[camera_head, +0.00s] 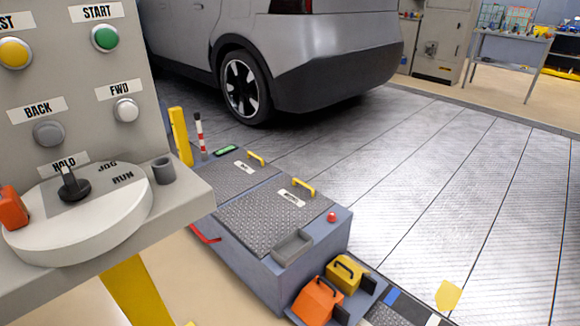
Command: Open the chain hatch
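A low grey-blue box (253,268) on the floor carries two dark tread-plate lids, both lying shut. The nearer, larger lid (265,222) has a yellow handle (304,187) and a white label (291,198) near its far edge. The farther, smaller lid (222,180) also has a yellow handle (256,158) and a white label (243,167). The labels are too small to read, so I cannot tell which lid is the chain hatch. Neither of my grippers is in view.
A control console (75,95) with buttons and a HOLD/JOG/RUN selector (75,190) fills the left. A yellow post (180,136) stands behind the box. Orange (317,302) and yellow (345,272) cases sit at its near right. A silver car (300,50) stands behind; plated floor lies clear right.

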